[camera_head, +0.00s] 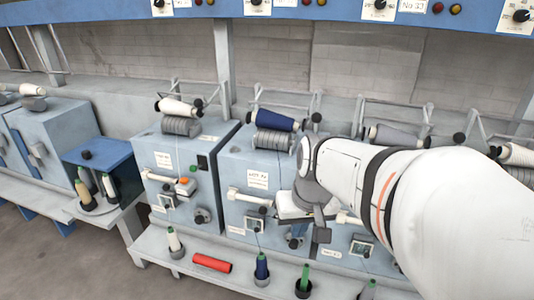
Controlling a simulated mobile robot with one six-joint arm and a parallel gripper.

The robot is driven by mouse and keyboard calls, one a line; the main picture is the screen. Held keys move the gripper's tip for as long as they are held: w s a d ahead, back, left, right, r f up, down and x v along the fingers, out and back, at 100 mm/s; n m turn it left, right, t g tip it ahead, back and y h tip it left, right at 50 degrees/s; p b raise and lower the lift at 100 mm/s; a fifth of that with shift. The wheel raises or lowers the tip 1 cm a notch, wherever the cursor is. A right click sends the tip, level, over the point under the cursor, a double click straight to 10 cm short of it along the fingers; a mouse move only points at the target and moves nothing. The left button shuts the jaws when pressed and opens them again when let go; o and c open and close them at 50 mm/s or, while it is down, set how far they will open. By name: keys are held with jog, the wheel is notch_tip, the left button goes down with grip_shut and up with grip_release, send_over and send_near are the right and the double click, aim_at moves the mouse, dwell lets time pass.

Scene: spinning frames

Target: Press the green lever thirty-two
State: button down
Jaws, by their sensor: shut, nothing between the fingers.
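I cannot make out a green lever or a number thirty-two in the head view. My gripper (320,226) is at the end of my white arm, which reaches in from the right. Its fingers are shut and empty. It hangs in front of the light-blue winding units, near the right edge of the unit (232,160) with a dark blue yarn cone (278,120) on top. My wrist and arm hide part of that unit's front and much of the unit to its right. I cannot tell whether the fingers touch anything.
A unit on the left (155,140) has an orange-topped part (183,182) on its front. The shelf below holds a red tube (212,262), a blue bobbin (262,267) and green-tipped bobbins (304,279). A blue beam (330,10) with knobs and number plates crosses the top. Floor shows at lower left.

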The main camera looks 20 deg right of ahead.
jog(key=w+d+r+m+p, duration=0.1)
jog(key=w+d+r+m, duration=0.1)
jog(key=w+d, duration=0.6)
jog(key=w+d+r+m+t+y+p, duration=0.1)
jog(key=w+d+r+m+p, duration=0.1)
jog(key=w+d, duration=0.6)
jog(key=d+m, duration=0.1)
jog(key=d, duration=0.2)
jog(key=shift+w+d+r, duration=0.15)
jog(key=shift+w+r, duration=0.05)
jog(key=shift+r, duration=0.15)
jog(key=shift+f, duration=0.15)
jog(key=w+a+f+p, duration=0.1)
jog(key=w+a+f, duration=0.1)
jog(key=f, duration=0.3)
jog(key=w+a+f+p, duration=0.1)
jog(key=w+a+f, duration=0.1)
jog(key=f, duration=0.4)
jog(key=shift+w+a, duration=0.2)
jog(key=shift+a, duration=0.15)
jog(key=shift+f, duration=0.1)
